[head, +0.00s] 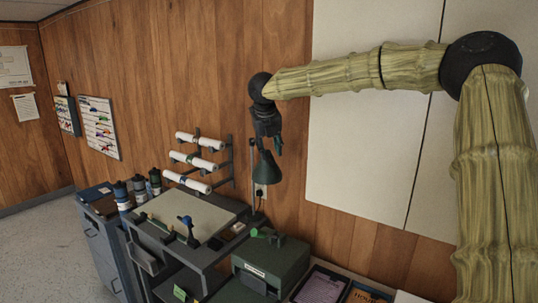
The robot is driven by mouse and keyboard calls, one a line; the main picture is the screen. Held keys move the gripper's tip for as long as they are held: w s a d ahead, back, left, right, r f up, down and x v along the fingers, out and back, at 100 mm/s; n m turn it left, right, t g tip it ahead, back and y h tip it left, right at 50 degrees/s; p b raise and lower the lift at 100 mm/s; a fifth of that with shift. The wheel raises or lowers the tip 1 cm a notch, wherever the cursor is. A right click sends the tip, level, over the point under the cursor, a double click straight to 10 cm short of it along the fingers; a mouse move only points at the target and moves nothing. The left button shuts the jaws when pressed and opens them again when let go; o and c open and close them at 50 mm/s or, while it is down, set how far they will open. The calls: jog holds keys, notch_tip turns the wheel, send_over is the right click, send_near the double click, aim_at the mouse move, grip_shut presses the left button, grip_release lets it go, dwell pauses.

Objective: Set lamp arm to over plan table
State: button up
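A dark green lamp (265,170) with a cone-shaped shade stands against the wood wall, on a thin upright post with its foot near the table's back right. Its shade hangs at the right of the post. The plan table (205,217), with a pale slanted top, is to the left and in front of the lamp. My gripper (271,147) points down just above the shade, close to the top of the post. The lamp's arm is mostly hidden or too small to make out. I cannot tell whether the gripper touches the lamp or how far its fingers are apart.
A rack of rolled plans (195,160) is on the wall behind the table. A green box (270,263) stands in front of the lamp. Dark bottles (139,189) stand left of the table, and a tray with a pink sheet (319,287) is at bottom right. Floor is clear at left.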

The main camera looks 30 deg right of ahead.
aim_at(270, 160)
jog(key=shift+p+x, duration=0.65)
jog(key=shift+x, duration=1.65)
jog(key=shift+c, duration=0.2)
jog(key=shift+a, duration=0.1)
grip_shut()
